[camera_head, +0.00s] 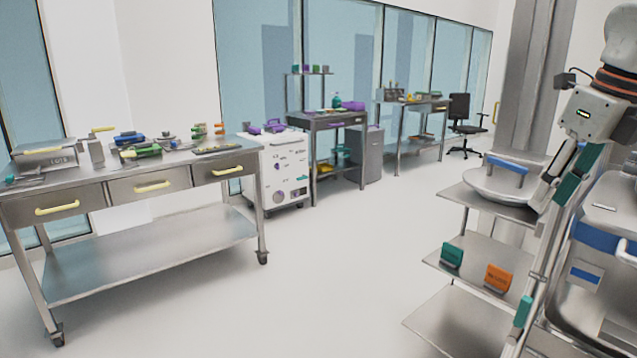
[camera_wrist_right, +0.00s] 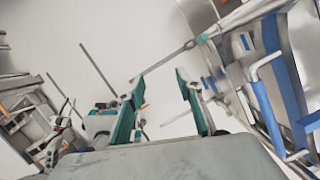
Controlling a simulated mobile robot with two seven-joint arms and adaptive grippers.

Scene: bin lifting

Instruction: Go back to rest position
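My right gripper (camera_head: 572,178) hangs from the white wrist at the right of the head view, with teal pads on its fingers. In the right wrist view the two teal-lined fingers (camera_wrist_right: 160,78) stand apart, with a clear gap and nothing held between them. The head view shows the gripper in front of a metal shelf rack, near a metal bin-like unit with blue parts (camera_head: 603,238) at the right edge. Whether they touch cannot be told. Blue-edged metal parts (camera_wrist_right: 268,105) also show at the right of the wrist view.
A steel drawer table (camera_head: 150,262) with tools stands at the left. A white cabinet (camera_head: 285,170) and more workbenches line the windows behind. The shelf rack (camera_head: 465,310) at the right holds a teal box (camera_head: 452,256) and an orange box (camera_head: 498,278). The middle floor is clear.

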